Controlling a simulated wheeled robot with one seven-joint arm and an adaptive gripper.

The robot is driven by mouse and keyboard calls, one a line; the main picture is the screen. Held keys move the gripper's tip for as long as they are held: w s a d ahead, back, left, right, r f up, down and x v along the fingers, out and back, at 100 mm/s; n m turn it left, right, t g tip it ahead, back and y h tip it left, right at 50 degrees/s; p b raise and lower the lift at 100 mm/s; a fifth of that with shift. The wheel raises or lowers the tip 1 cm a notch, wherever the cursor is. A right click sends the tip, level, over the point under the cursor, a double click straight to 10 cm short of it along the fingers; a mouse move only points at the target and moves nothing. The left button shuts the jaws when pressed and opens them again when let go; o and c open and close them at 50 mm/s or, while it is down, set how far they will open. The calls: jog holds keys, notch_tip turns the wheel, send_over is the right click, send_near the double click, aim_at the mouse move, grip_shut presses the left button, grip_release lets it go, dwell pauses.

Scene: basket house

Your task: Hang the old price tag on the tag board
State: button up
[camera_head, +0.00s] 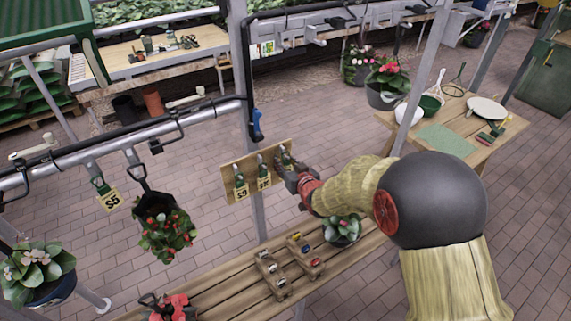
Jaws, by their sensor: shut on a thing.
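The tag board (228,184) is a small wooden board fixed at the post in the middle of the view. Two green-topped tags with yellow price plates hang on it: a $9 tag (241,184) at the left and another tag (263,174) beside it. My gripper (287,166) is at the board's right end, shut on a price tag (284,156). Only the green upper part of this held tag shows clearly; my gripper hides the rest. I cannot tell whether it touches a hook. A yellow $5 tag (110,200) hangs from the rail at the left.
A slatted wooden bench (220,296) below carries two wooden trays with small items (272,274) and potted plants. A basket of red flowers (165,228) hangs left of the board. The metal post (248,120) stands close behind the board. A wooden table (490,150) stands at the right.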

jog(key=shift+w+r, duration=0.25)
jog(key=shift+w, duration=0.1)
jog(key=shift+w+f, duration=0.1)
jog(key=shift+w, duration=0.05)
jog(key=shift+f+b, duration=0.1)
jog(key=shift+b, duration=0.25)
jog(key=shift+d+f+b, duration=0.1)
jog(key=shift+f+b, duration=0.25)
jog(key=shift+f, duration=0.15)
jog(key=o, duration=1.1)
jog(key=shift+w+f, duration=0.1)
jog(key=shift+f, duration=0.05)
jog(key=shift+o, duration=0.2)
